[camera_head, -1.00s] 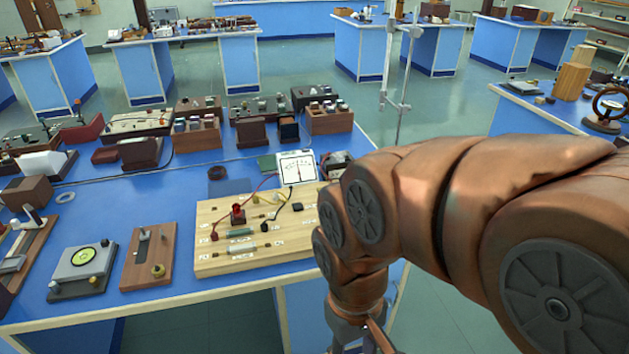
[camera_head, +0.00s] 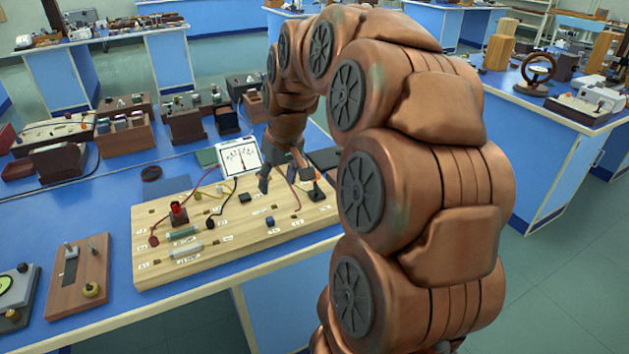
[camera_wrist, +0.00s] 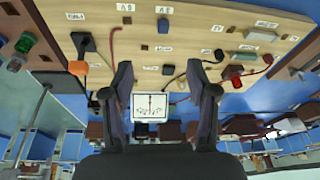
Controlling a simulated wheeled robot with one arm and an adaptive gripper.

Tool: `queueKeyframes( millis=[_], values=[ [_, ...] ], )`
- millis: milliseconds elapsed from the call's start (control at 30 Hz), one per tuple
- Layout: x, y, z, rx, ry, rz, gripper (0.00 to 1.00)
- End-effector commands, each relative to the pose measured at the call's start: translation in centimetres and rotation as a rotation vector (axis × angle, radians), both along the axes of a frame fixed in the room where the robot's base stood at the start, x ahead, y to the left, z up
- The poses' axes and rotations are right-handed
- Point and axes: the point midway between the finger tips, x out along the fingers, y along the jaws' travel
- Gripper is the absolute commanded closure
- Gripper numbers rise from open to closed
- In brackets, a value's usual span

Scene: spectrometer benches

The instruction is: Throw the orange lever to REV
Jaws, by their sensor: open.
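The orange lever knob (camera_wrist: 77,68) shows at the left of the wrist view, next to a dark block (camera_wrist: 83,41) on the wooden board (camera_wrist: 185,25). In the head view the orange knob (camera_head: 306,174) is small, near the board's right rear corner, partly crowded by my gripper. My gripper (camera_head: 284,174) is low over the rear of the board. In the wrist view its two fingers (camera_wrist: 160,72) are spread, with nothing between them. The lever is outside the fingers, left of the left one. The small labels on the board are too blurred to read surely.
A white analog meter (camera_head: 239,158) stands behind the board, close to my gripper. A red terminal (camera_head: 178,213), wires and cylindrical components (camera_head: 187,250) sit on the board's left half. Boxes and instruments crowd the bench behind. The board's front right is fairly clear.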

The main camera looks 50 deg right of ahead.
Motion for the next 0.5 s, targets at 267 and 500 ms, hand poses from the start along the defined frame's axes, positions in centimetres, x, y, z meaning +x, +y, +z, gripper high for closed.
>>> queueKeyframes(
  millis=[267,500],
  values=[
    [1.8,-12.5,-1.4,-0.058,-0.099,-0.128,0.42],
    [1.7,-15.3,-1.6,-0.075,-0.117,-0.155,0.42]
  ],
)
